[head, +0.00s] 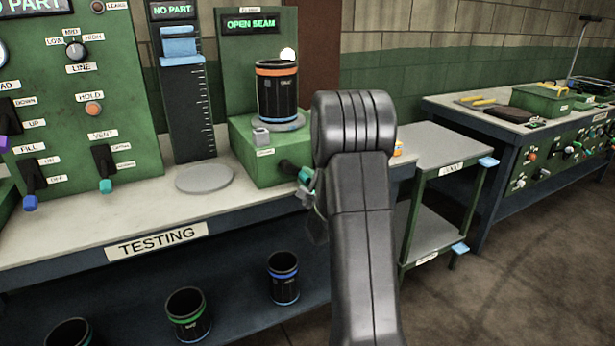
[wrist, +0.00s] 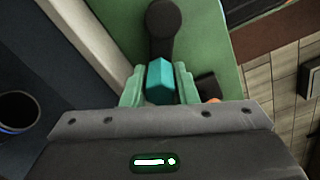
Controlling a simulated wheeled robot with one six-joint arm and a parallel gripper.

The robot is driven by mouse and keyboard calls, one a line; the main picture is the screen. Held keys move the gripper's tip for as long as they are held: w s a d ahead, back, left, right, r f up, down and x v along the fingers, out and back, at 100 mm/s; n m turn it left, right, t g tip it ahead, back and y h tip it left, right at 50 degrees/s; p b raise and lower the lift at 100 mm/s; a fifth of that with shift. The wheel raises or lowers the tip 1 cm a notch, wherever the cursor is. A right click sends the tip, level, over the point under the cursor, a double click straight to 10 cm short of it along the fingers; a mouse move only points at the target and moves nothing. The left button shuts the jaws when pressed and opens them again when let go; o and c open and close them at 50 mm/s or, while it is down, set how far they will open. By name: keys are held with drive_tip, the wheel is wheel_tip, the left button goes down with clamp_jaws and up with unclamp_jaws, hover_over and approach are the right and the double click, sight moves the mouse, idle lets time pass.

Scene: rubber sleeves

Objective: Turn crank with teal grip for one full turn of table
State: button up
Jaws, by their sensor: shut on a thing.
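The crank's teal grip (wrist: 160,82) sits between the green fingers of my gripper (wrist: 160,90) in the wrist view, and the jaws are shut on it. The dark crank arm (wrist: 163,35) runs from the grip to the green box. In the head view, my gripper (head: 308,190) is at the right side of the green box (head: 240,150), partly hidden by my arm. The round table (head: 288,124) on the box bears a black sleeve (head: 277,92) with an orange band, upright. The display (head: 251,24) above reads OPEN SEAM.
The testing bench (head: 130,225) has a gauge (head: 180,90) and a control panel (head: 75,110) at left. Bins (head: 283,278) with coloured bands stand below. A grey cart (head: 440,150) and another bench (head: 490,120) stand at right. Open floor (head: 500,290) lies in front.

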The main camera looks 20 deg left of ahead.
drive_tip(key=shift+s+f+m, duration=0.1)
drive_tip(key=shift+f+m, duration=0.2)
drive_tip(key=shift+f, duration=0.05)
drive_tip(key=o, duration=1)
drive_tip(key=shift+r, duration=0.15)
drive_tip(key=shift+c, duration=0.2)
drive_tip(key=v, duration=1.3)
drive_tip(key=shift+s+d+b, duration=0.25)
drive_tip(key=shift+d+b, duration=0.05)
drive_tip(key=shift+b, duration=0.05)
drive_tip(key=x, duration=1.4)
drive_tip(key=shift+r+p, duration=0.1)
drive_tip(key=shift+p, duration=0.25)
drive_tip(key=shift+s, duration=0.1)
